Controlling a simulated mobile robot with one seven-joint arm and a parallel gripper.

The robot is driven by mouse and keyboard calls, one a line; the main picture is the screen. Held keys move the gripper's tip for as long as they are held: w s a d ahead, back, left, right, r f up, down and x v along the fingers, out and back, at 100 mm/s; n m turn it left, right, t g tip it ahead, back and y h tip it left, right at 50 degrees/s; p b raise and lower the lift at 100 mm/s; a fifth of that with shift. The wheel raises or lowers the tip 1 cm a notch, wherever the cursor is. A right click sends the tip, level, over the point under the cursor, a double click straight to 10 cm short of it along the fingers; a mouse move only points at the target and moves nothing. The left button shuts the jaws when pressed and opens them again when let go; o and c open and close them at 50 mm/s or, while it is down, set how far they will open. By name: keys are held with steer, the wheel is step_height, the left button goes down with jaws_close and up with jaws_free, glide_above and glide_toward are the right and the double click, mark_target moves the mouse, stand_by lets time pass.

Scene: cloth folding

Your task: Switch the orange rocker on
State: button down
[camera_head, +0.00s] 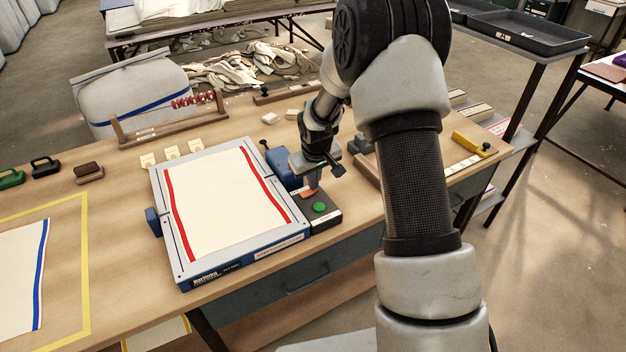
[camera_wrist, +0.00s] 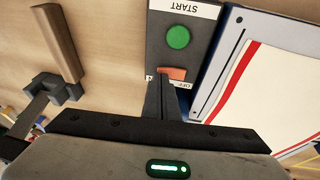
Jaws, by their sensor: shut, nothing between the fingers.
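The orange rocker (camera_head: 309,194) sits on a dark control box (camera_head: 328,219) at the right side of the folding board, beside a round green button (camera_head: 320,207). In the wrist view the rocker (camera_wrist: 171,73) lies between the green button (camera_wrist: 178,37) and an "OFF" label (camera_wrist: 182,86). My gripper (camera_head: 314,187) is shut and empty, pointing down at the rocker. In the wrist view its fingertips (camera_wrist: 163,78) overlap the rocker's edge and hide part of it. I cannot tell whether they touch it.
The folding board (camera_head: 158,196) holds a cream cloth (camera_head: 222,205) with red stripes. A blue part (camera_head: 283,168) stands close behind the gripper. A wooden rack (camera_head: 165,128) stands at the back.

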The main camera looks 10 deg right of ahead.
steer(key=shift+d+f+y+p, duration=0.3)
steer(key=shift+d+y+p, duration=0.1)
steer(key=shift+p, duration=0.15)
steer(key=shift+f, duration=0.15)
steer(key=shift+a, duration=0.25)
steer(key=shift+s+a+r, duration=0.2)
steer(key=shift+a, duration=0.45)
